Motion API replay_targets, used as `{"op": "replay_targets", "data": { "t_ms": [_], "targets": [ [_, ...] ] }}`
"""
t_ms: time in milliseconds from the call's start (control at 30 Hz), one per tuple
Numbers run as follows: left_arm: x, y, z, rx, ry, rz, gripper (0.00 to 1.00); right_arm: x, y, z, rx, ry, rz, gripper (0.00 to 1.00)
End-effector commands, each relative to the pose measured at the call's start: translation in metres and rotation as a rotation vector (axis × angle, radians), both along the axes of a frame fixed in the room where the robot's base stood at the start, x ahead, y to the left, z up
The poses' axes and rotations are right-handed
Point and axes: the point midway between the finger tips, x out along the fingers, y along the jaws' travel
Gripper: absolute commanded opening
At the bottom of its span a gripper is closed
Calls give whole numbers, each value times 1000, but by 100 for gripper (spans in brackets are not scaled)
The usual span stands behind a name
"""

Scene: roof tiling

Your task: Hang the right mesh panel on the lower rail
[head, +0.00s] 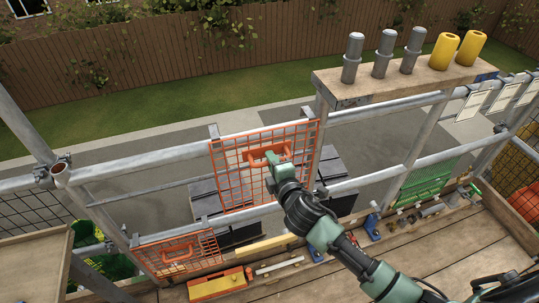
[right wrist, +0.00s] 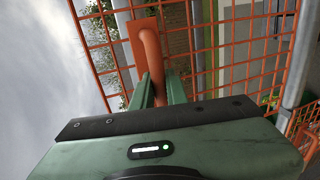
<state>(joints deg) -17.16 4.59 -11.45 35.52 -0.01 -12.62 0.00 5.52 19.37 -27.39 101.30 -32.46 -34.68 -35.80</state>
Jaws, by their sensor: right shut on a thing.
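An orange mesh panel (head: 230,182) stands upright in front of the scaffold rails, with grey hooks at its two top corners. The hooks show at the upper rail (head: 130,167); I cannot tell whether they bear on it. The panel's lower edge is near the lower rail (head: 375,183). My right gripper (head: 272,160) is shut on its orange handle, which also shows between the fingers in the right wrist view (right wrist: 150,55). A second orange mesh panel (head: 205,242) is at the lower left, by the left part of the lower rail. My left gripper is not in view.
A plank (head: 400,78) above the upper rail carries grey posts and yellow cylinders. A green mesh (head: 425,182) is at the right. Tools and a yellow-orange box (head: 215,285) lie along the deck edge. The wooden deck (head: 455,255) at right is mostly clear.

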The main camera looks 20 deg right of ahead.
Motion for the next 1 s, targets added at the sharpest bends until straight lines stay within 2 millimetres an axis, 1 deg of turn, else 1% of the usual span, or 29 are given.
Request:
{"op": "replay_targets", "data": {
  "t_ms": [300, 800, 1000],
  "targets": [
    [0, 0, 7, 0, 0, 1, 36, -26, 0, 2, 1, -1, 2, 0],
    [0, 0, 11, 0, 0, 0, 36, -66, -2, 1, 1, -1, 2, 0],
    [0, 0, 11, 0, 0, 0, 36, -74, -2, 2, 1, -3, 2, 0]
  ]
}}
